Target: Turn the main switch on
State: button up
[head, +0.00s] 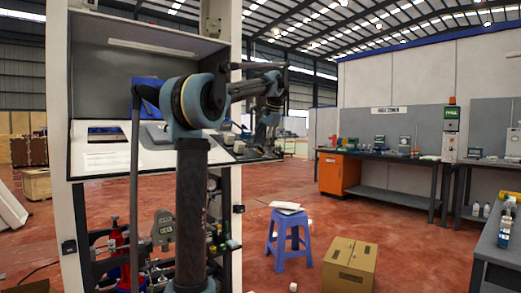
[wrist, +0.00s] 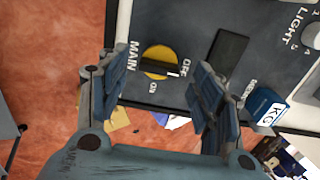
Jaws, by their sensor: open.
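The main switch (wrist: 158,58) shows in the wrist view as a yellow disc with a black bar handle, on a dark panel (wrist: 200,25) lettered MAIN, OFF and ON. The handle's pale-marked end lies near the OFF lettering. My gripper (wrist: 164,66) is open and empty, its blue-grey fingers to either side of the switch in the picture. I cannot tell whether either finger touches the handle. In the head view my gripper (head: 266,138) is small, at the right edge of the white cabinet frame, and the switch cannot be made out.
In the wrist view a black rectangle (wrist: 228,56), a LIGHT knob (wrist: 312,36) and a blue block (wrist: 266,107) lie right of the switch. In the head view a blue stool (head: 284,237) and cardboard box (head: 350,265) stand on the red floor. Workbenches line the right.

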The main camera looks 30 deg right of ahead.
jog(key=shift+x, duration=1.1)
jog(key=c, duration=1.1)
jog(key=shift+o, duration=0.2)
